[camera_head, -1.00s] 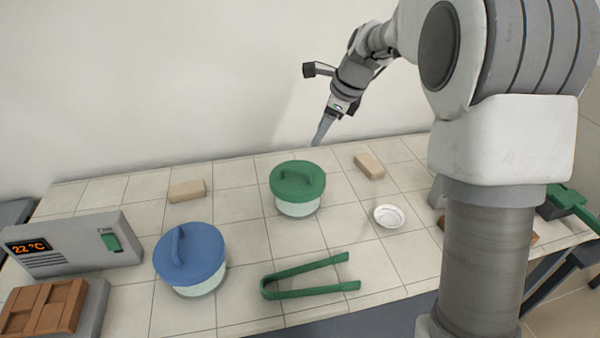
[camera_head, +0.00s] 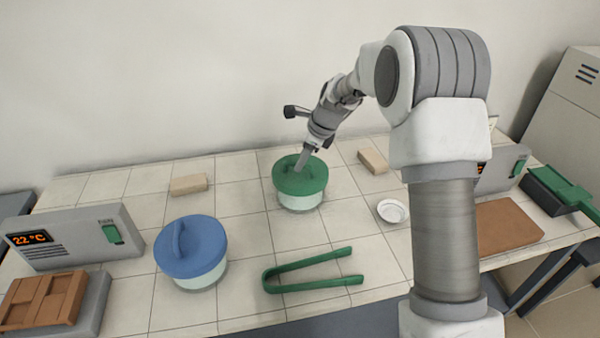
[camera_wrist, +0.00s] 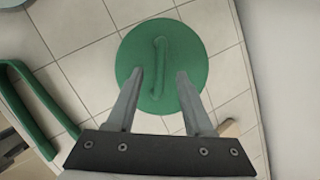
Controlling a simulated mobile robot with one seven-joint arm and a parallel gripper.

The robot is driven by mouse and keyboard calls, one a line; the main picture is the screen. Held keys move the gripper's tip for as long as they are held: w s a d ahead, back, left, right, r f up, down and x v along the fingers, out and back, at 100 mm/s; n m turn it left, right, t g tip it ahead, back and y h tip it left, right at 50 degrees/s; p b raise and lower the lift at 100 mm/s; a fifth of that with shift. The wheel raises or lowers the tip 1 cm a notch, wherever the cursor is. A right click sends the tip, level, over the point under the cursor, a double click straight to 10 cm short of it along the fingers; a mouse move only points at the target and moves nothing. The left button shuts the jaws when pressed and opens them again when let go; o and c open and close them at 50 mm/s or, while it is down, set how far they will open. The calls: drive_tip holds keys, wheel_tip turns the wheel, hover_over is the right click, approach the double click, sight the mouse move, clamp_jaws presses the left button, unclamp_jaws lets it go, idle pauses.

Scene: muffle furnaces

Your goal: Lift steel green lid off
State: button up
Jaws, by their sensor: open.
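The green lid (camera_head: 309,184) sits level on a pale round pot (camera_head: 300,203) near the middle of the tiled table. A raised bar handle crosses its top and shows well in the wrist view (camera_wrist: 160,65). My gripper (camera_head: 299,168) is just over the lid at its handle. In the wrist view, the two fingers (camera_wrist: 160,78) are apart with the near end of the handle between or below them. Nothing is held. I cannot tell whether the fingertips touch the lid.
A blue lid (camera_head: 203,252) on a similar pot stands front left. Green tongs (camera_head: 310,285) lie in front. A small white dish (camera_head: 393,211) and a tan block (camera_head: 373,161) are to the right; another block (camera_head: 189,185) is at the back left. A grey temperature unit (camera_head: 80,238) stands left.

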drive_tip(key=shift+x, duration=1.25)
clamp_jaws()
drive_tip(key=shift+r, duration=0.1)
idle(0.3)
